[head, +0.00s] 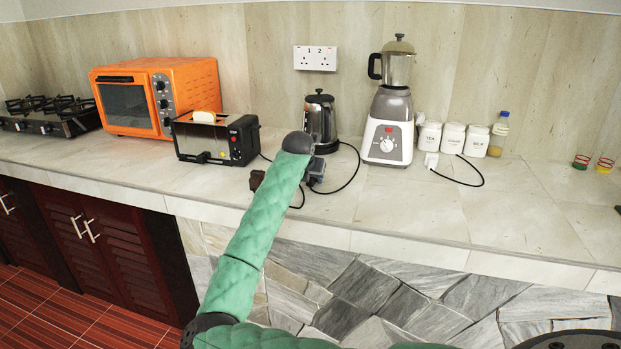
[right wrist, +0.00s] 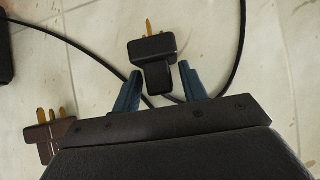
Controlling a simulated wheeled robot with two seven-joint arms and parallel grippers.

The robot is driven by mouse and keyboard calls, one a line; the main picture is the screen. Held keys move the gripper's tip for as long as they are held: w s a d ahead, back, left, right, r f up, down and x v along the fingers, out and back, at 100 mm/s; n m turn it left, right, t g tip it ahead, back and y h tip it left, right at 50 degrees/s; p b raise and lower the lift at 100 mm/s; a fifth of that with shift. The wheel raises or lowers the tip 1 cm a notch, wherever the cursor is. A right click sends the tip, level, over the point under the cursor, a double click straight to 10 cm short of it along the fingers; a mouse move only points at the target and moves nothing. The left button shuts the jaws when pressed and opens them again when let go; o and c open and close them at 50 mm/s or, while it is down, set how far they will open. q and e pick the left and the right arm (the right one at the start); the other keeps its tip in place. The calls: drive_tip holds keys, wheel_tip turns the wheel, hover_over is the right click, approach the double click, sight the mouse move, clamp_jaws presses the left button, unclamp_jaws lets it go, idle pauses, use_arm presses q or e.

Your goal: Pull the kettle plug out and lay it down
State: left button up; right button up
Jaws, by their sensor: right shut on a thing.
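The black plug (right wrist: 153,60) with brass pins shows in the right wrist view between the blue fingers of my right gripper (right wrist: 153,85), which is shut on it. Its pins point away from the gripper. The plug is close over or on the counter; I cannot tell which. In the head view my right gripper (head: 314,178) is low over the counter in front of the kettle (head: 320,117), partly hidden by my green arm. A black cord loops from beside the kettle toward the gripper. The wall socket (head: 315,58) has no plug in it. My left gripper is not in view.
A brown plug (right wrist: 45,136) lies left of the gripper. The toaster (head: 213,138) and orange oven (head: 155,97) stand left. The blender (head: 389,120), a white plug (head: 431,160) and white jars (head: 453,138) stand right.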

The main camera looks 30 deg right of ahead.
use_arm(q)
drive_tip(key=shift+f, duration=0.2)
use_arm(e)
drive_tip(key=shift+f, duration=0.3)
drive_tip(key=o, duration=1.1)
